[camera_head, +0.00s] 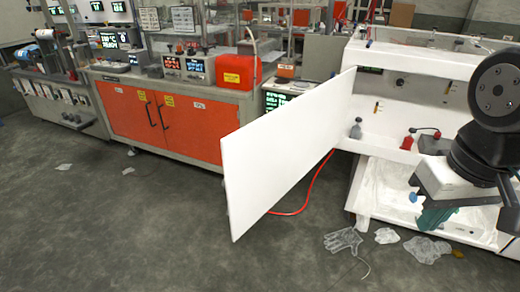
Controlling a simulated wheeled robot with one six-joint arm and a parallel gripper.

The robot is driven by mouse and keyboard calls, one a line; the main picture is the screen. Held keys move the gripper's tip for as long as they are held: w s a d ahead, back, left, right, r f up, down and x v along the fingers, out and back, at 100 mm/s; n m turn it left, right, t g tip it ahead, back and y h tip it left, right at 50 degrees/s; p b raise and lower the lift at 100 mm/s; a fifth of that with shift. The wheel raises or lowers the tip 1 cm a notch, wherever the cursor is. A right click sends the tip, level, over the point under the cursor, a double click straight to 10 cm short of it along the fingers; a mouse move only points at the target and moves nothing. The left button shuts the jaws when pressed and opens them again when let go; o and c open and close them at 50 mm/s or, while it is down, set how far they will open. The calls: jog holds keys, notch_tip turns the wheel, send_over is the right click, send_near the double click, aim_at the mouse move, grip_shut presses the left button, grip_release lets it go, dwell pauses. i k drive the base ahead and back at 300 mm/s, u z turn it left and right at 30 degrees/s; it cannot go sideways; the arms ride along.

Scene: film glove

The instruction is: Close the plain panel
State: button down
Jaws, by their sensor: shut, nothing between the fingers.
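The plain panel (287,150) is a large white door that stands swung open, jutting out to the left from the white cabinet (425,62) at the right. Its right edge is at the cabinet's left side, and its free edge is towards the lower left. The inside of the cabinet is exposed. My gripper (433,219), with dark teal fingers below a white block, is at the right in front of the cabinet's lower part. It is shut and empty, well to the right of the panel and apart from it.
A red hose (303,198) runs on the floor behind the panel. A clear glove (343,241) and crumpled film (425,249) lie on the floor before the cabinet. A bench with orange doors (190,128) stands behind at left. The floor left of the panel is mostly clear.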

aim_at(262, 160)
jog(key=u, duration=1.85)
jog(key=i, duration=2.85)
jog(key=z, duration=3.85)
jog(key=k, duration=0.7)
jog(key=z, duration=0.05)
